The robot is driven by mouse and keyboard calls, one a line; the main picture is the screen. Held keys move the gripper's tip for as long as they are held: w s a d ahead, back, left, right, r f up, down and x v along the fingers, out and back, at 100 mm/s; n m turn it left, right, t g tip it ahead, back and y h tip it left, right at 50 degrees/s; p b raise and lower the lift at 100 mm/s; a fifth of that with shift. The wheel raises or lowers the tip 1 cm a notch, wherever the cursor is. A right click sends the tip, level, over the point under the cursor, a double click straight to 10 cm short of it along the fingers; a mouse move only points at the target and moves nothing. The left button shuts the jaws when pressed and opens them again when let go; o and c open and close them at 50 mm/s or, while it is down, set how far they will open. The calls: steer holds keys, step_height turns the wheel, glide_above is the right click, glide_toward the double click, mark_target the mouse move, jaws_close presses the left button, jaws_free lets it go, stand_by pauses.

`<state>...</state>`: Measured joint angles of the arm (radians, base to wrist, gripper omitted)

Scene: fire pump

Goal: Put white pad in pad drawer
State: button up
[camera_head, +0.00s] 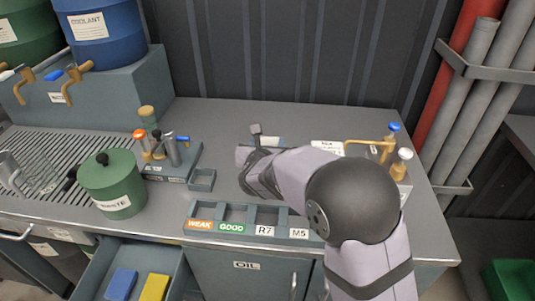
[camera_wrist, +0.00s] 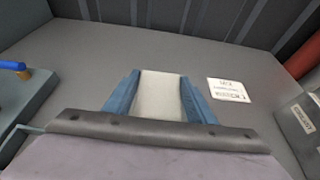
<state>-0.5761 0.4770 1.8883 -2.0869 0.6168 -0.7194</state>
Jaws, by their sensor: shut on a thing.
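The white pad (camera_wrist: 160,92) is between the two blue fingers of my gripper (camera_wrist: 160,100) in the wrist view, and my gripper is shut on it. In the head view my wrist is over the back middle of the bench, and the arm hides most of the fingers and pad. An open drawer (camera_head: 145,257) is at the lower left of the head view, below the bench front. A blue pad (camera_head: 121,284) and a yellow pad (camera_head: 154,288) lie in it, apart from my gripper.
A green waste can (camera_head: 112,185) stands on the bench above the drawer. A labelled tray (camera_head: 247,212) with several compartments runs along the front edge. A small tool rack (camera_head: 178,165) stands behind the can. A white card (camera_wrist: 229,90) lies right of my gripper.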

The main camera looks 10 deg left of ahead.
mark_target(267, 144)
steer(key=shift+r, duration=1.85)
step_height(267, 144, up, 10)
steer(key=p, duration=1)
steer(key=shift+f, duration=0.25)
